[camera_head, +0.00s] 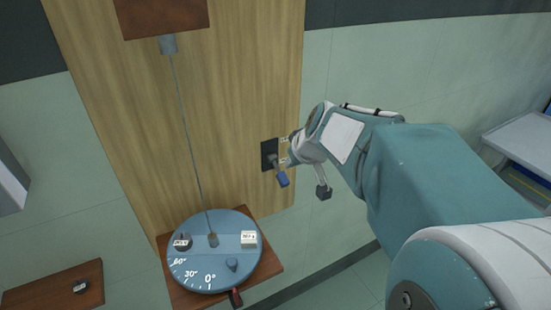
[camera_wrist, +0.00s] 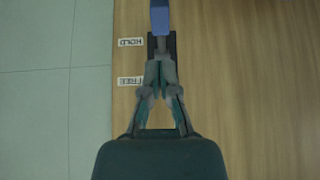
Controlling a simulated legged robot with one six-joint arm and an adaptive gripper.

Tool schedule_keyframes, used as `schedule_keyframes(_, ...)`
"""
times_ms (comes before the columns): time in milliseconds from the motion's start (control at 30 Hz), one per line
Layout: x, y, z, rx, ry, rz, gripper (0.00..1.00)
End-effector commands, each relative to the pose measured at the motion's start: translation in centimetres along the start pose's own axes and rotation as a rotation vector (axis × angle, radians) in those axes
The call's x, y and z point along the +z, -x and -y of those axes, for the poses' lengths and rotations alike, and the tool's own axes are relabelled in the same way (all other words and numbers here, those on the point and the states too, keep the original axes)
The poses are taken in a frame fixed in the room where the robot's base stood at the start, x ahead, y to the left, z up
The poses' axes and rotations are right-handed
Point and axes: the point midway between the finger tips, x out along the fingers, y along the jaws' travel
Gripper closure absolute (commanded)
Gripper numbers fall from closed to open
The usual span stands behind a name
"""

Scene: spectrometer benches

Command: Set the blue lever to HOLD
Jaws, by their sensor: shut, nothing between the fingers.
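The blue lever (camera_head: 283,179) sits on a black plate (camera_head: 268,152) on the wooden panel. Its handle points downward in the head view. In the wrist view, the blue handle (camera_wrist: 160,16) is at the top edge, toward the HOLD label (camera_wrist: 130,42) end and away from the FREE label (camera_wrist: 130,81). Both labels appear upside down there. My gripper (camera_wrist: 160,68) is shut and empty, its fingertips in front of the black plate, close to the lever's base. Contact with the lever cannot be told. In the head view, my wrist partly hides the labels.
A blue round dial (camera_head: 215,275) with angle marks stands on a wooden shelf below left, with a thin rod rising from it to a bracket. Another small shelf (camera_head: 50,290) is at lower left. A grey-topped table (camera_head: 520,145) is at far right.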

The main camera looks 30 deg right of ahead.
Motion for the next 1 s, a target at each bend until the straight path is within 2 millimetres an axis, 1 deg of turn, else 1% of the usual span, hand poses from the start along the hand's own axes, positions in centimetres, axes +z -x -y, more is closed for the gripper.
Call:
schedule_keyframes(67,-0.9,0.9,0.0,0.001,0.004,-0.002,1.0)
schedule_keyframes(100,-0.4,1.4,-0.1,0.002,0.001,-0.001,1.0)
schedule_keyframes(267,0.9,3.2,-0.1,0.003,0.0,-0.002,1.0)
schedule_keyframes(600,4.1,7.8,-0.1,0.003,-0.002,-0.001,1.0)
schedule_keyframes(700,4.6,8.6,-0.1,0.001,0.0,0.0,1.0)
schedule_keyframes(800,4.9,8.9,-0.1,0.001,0.0,0.001,1.0)
schedule_keyframes(1000,5.0,8.9,0.0,0.0,0.001,0.002,1.0)
